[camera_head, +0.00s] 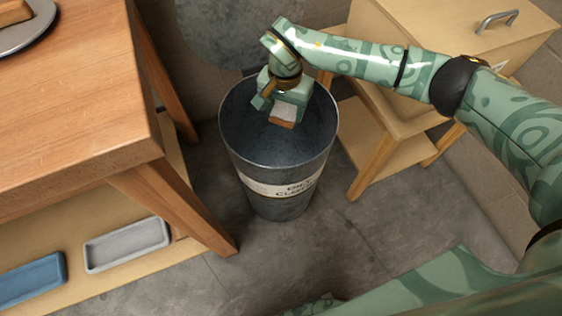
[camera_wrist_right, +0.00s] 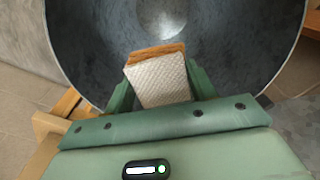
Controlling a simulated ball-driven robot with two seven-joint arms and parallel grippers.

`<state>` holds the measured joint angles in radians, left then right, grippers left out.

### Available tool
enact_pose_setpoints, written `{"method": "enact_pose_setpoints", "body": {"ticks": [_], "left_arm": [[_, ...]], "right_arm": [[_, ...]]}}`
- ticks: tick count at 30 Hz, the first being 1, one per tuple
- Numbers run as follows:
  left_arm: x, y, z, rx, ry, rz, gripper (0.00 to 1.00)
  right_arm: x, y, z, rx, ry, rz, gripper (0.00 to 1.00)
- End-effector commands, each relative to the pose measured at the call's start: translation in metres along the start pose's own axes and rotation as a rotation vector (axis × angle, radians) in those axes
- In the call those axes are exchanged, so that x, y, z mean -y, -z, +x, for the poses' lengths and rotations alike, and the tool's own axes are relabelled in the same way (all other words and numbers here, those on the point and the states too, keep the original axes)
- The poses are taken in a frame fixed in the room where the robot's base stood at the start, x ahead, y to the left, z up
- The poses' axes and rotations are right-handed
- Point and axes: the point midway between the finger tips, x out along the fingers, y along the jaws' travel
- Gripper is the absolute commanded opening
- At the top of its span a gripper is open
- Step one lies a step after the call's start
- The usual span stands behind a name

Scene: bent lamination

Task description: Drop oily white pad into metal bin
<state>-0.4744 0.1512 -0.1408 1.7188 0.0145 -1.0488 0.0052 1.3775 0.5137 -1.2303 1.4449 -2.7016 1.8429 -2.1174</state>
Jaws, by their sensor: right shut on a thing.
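My right gripper (camera_head: 281,100) is shut on the white pad (camera_head: 284,111), over the mouth of the metal bin (camera_head: 247,160). In the right wrist view the pad (camera_wrist_right: 160,82) is a textured white piece with a brown-orange edge, held between the green fingers of the gripper (camera_wrist_right: 163,88). The bin is a dark grey round bucket with a pale lettered label, standing on the floor. Its inside (camera_wrist_right: 90,45) shows below the pad in the wrist view and looks empty where visible. My left gripper is not in view.
A wooden table (camera_head: 70,110) stands at the left, with a grey tray (camera_head: 127,245) and a blue tray (camera_head: 32,281) on its lower shelf. A wooden cabinet (camera_head: 400,40) with a metal handle stands behind the bin at the right. Grey floor lies in front of the bin.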

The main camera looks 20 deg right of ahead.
Motion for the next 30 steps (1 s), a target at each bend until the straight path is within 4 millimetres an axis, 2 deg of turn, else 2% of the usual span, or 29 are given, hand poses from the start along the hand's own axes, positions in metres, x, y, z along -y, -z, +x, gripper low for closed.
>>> {"method": "enact_pose_setpoints", "body": {"ticks": [14,15,17,27,30], "left_arm": [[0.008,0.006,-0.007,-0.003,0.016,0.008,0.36],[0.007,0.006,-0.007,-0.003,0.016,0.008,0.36],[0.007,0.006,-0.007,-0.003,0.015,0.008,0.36],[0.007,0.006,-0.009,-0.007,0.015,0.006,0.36],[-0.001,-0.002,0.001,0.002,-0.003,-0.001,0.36]], "right_arm": [[0.000,0.000,0.004,0.000,0.000,0.000,0.38],[0.000,0.000,0.004,0.000,0.000,0.000,0.67],[0.000,0.000,0.004,0.000,0.000,0.000,0.81],[0.000,0.000,0.001,-0.001,0.000,0.000,0.81],[0.000,0.001,-0.007,-0.003,0.002,0.000,0.81]]}}
